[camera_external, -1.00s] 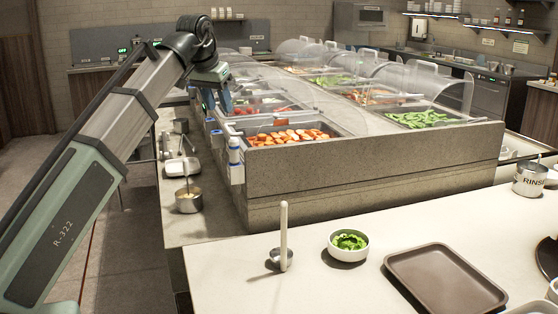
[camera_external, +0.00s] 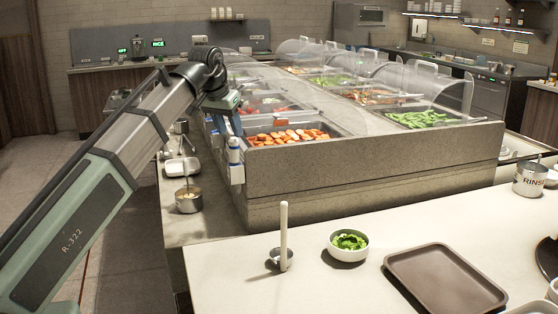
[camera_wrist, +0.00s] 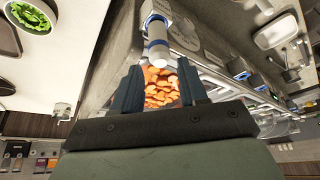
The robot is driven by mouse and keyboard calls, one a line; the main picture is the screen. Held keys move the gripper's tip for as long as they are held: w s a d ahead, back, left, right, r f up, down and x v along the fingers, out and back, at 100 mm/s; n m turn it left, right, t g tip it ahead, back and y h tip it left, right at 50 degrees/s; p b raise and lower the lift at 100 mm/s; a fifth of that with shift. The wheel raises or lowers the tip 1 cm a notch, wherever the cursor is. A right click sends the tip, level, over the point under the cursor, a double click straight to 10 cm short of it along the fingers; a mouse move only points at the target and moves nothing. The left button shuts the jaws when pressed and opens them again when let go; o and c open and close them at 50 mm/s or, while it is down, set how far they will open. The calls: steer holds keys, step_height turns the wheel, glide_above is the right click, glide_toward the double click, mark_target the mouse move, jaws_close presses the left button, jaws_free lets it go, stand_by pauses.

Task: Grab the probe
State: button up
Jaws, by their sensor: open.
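A white cylinder with a blue band, which looks like the probe (camera_external: 234,157), stands upright in a white holder on the left side of the food bar. It also shows in the wrist view (camera_wrist: 158,45), just beyond the fingertips. My gripper (camera_external: 236,124) is just above it in the external view. In the wrist view my gripper (camera_wrist: 159,68) has its two blue-grey fingers spread apart with nothing held between them. I cannot tell the exact gap between the fingers and the cylinder.
The food bar (camera_external: 370,165) with clear covers and a pan of orange slices (camera_external: 290,135) lies right beside my gripper. A small metal pot (camera_external: 188,202) stands on the side ledge. A bowl of greens (camera_external: 348,254) and a brown tray (camera_external: 445,280) sit on the front counter.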

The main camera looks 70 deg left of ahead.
mark_target(233, 138)
steer(key=shift+x, duration=2.5)
jaws_close()
